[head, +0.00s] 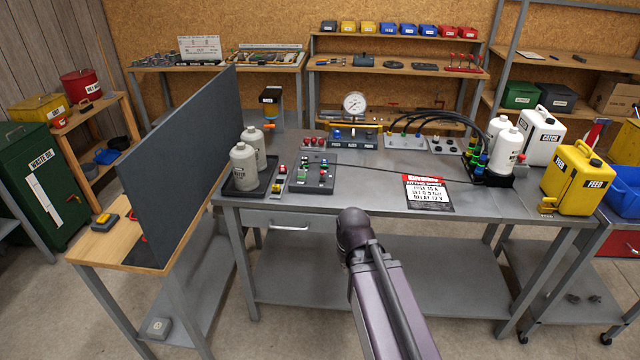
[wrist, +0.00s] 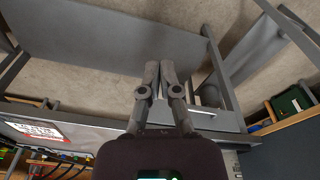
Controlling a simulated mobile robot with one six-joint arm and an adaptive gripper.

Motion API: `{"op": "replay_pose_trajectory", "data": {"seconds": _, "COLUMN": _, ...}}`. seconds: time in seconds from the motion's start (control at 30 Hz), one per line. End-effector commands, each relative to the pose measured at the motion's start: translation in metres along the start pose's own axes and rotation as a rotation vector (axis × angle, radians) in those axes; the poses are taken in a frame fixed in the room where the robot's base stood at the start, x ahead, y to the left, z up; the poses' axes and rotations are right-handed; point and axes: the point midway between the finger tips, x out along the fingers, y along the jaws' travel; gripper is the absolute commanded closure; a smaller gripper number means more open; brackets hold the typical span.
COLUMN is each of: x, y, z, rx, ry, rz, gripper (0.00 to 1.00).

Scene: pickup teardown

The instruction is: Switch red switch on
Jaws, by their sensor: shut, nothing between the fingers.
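Small control panels stand on the metal workbench (head: 375,190). In the head view my arm hides the gripper, in front of the bench edge.
White bottles (head: 244,167) stand in a tray at the bench's left. A tall dark board (head: 185,165) rises left of it. A fitting sign (head: 428,192) lies on the bench, and a yellow can (head: 572,180) stands at the right. The bench's middle front is clear.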

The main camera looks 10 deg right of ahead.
Motion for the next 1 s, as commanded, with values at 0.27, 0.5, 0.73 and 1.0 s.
{"op": "replay_pose_trajectory", "data": {"seconds": 0.27, "x": 0.040, "y": 0.005, "z": -0.052, "rx": -0.181, "ry": 0.213, "rz": 0.054, "gripper": 1.00}}
{"op": "replay_pose_trajectory", "data": {"seconds": 0.5, "x": 0.062, "y": 0.010, "z": -0.100, "rx": -0.357, "ry": 0.412, "rz": 0.141, "gripper": 1.00}}
{"op": "replay_pose_trajectory", "data": {"seconds": 0.73, "x": 0.076, "y": 0.013, "z": -0.142, "rx": -0.521, "ry": 0.593, "rz": 0.256, "gripper": 1.00}}
{"op": "replay_pose_trajectory", "data": {"seconds": 1.0, "x": 0.085, "y": 0.014, "z": -0.186, "rx": -0.701, "ry": 0.787, "rz": 0.429, "gripper": 1.00}}
